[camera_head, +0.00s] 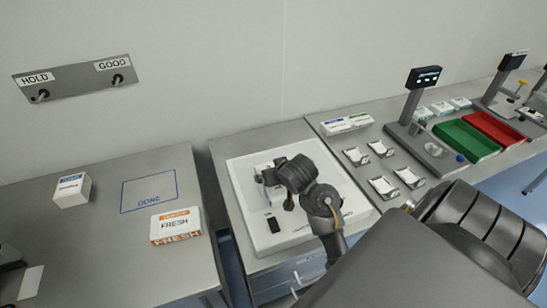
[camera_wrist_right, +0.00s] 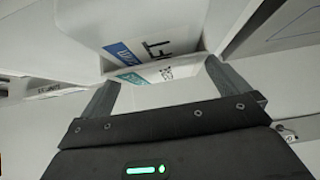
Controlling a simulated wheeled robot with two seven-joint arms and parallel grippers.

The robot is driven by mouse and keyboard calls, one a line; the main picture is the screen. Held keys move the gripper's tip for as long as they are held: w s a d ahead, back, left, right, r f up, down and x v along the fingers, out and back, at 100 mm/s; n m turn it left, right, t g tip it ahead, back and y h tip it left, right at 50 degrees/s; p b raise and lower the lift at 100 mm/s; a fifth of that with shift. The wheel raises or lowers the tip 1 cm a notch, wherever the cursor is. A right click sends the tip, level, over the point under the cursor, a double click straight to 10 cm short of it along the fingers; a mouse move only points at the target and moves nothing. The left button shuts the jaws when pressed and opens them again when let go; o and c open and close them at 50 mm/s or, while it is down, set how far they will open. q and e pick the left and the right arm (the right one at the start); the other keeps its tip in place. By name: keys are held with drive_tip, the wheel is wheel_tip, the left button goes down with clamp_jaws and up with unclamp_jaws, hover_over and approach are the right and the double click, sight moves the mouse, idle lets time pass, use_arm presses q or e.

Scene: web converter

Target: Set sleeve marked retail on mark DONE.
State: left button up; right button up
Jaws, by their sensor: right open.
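The DONE mark (camera_head: 149,190) is a bare blue outlined square on the left grey table. My right gripper (camera_head: 268,186), seen in the head view, is low over a white tray-like surface (camera_head: 248,225). In the right wrist view my right gripper (camera_wrist_right: 163,82) is open, with a white carton with blue and green print (camera_wrist_right: 168,72) between or just beyond its fingers; contact cannot be told. Behind it is a larger white face with a blue label and partly cut-off lettering (camera_wrist_right: 150,48). I cannot read the word retail on anything. My left gripper is not in view.
A FRESH box (camera_head: 176,226) lies just in front of the DONE mark. A small white box with a blue stripe (camera_head: 72,190) stands left of it. White boxes (camera_head: 346,123), small trays, a green bin (camera_head: 466,140) and a red bin (camera_head: 494,128) are right.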

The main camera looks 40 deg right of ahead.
drive_tip(key=shift+w+d+f, duration=0.1)
drive_tip(key=shift+w+f, duration=0.05)
drive_tip(key=shift+f, duration=0.15)
drive_tip(key=b+x, duration=0.1)
drive_tip(key=x, duration=0.3)
drive_tip(key=shift+w+d+f+b, duration=0.1)
drive_tip(key=shift+w+d+b, duration=0.05)
drive_tip(key=shift+b, duration=0.15)
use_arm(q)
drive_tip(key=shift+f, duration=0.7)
use_arm(e)
drive_tip(key=c, duration=0.6)
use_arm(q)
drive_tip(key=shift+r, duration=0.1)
use_arm(e)
drive_tip(key=shift+r, duration=0.2)
